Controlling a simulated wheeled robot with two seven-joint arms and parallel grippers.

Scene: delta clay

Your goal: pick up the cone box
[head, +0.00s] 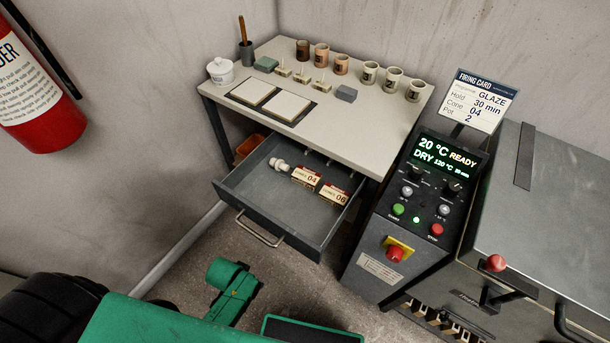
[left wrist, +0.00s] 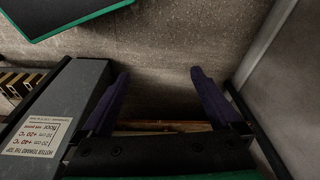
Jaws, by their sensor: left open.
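Two small red-and-cream cone boxes lie in the open drawer (head: 262,195) in the head view. The box marked 04 (head: 306,178) is nearer the middle, and the box marked 06 (head: 334,195) is to its right, close to the drawer's right side. The firing card (head: 475,100) reads Glaze, Hold 30 min, Cone 04, Pot 2. My left gripper (left wrist: 158,92) is open in the left wrist view, with two dark purple fingers apart and nothing between them but floor. Neither cone box shows in that view. My right gripper is not in view.
A small white object (head: 279,165) lies in the drawer's back left. The worktable (head: 355,133) above carries cups, tiles and a white jar (head: 220,71). The control panel (head: 418,200) and kiln (head: 550,210) stand close on the right. A fire extinguisher (head: 35,95) hangs at left.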

